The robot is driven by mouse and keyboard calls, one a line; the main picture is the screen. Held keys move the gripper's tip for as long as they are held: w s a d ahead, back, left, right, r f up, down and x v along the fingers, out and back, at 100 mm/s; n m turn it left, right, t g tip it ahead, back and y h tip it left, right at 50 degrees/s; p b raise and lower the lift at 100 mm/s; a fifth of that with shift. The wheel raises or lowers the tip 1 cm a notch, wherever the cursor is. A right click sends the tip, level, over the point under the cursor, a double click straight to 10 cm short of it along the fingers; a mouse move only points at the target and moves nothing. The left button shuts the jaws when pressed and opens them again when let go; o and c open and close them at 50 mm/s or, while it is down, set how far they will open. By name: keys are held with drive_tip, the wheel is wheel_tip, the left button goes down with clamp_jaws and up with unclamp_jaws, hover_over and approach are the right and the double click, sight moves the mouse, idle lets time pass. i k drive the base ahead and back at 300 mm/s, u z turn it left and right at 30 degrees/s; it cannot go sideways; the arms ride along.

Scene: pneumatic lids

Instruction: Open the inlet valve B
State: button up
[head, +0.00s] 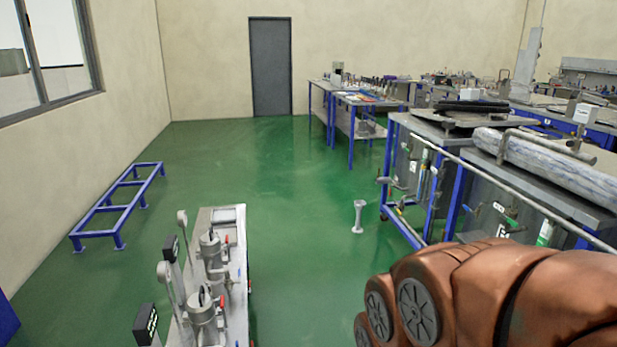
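A narrow light-grey bench (232,222) with pneumatic equipment stands at the lower left of the head view. It carries two metal vessels with lids, a far one (212,256) and a near one (203,318). A small red part (227,239) and a small blue part (228,284) show along the bench's right side. They may be valve handles, but they are too small to tell, and I cannot tell which is inlet valve B. My copper-coloured arm links fill the lower right. My gripper is out of view.
A low blue frame (119,203) lies on the green floor at left. Workbenches with blue legs (350,101) line the right side, with a nearer bench (433,127) beyond my arm. A small grey stand (358,216) is on the floor. The middle floor is clear toward a grey door (271,68).

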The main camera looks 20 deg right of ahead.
sight(510, 221)
drive_tip(key=z, duration=0.85)
drive_tip(key=i, duration=1.05)
drive_tip(key=z, duration=1.1)
drive_tip(key=i, duration=0.45)
drive_tip(key=z, duration=0.25)
